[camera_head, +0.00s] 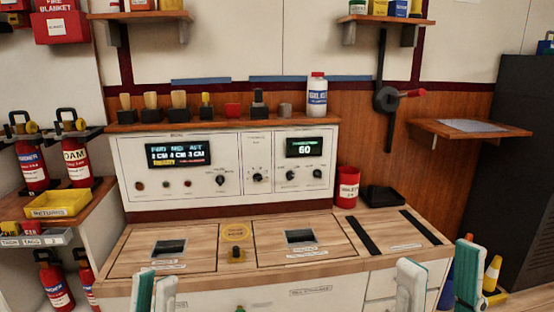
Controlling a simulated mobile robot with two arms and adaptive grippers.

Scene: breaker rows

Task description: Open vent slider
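No part in view is readably labelled as a vent slider, so I cannot tell which one it is. A dark vertical bar with a round hub and a red grip (412,93) is mounted on the wood wall panel. Two dark strips (362,239) lie in the right part of the wooden counter. My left gripper (153,291) is at the bottom left, in front of the counter; its fingers are close together and their tips look empty. My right gripper (439,276) is at the bottom right, fingers wide apart, empty, in front of the drawers.
A white control panel (205,195) with displays and knobs stands behind the counter (210,230). A red can (347,187) and a black tray (383,196) sit at its right. A shelf (470,131) juts out at right. Extinguishers and a yellow bin (58,203) stand left.

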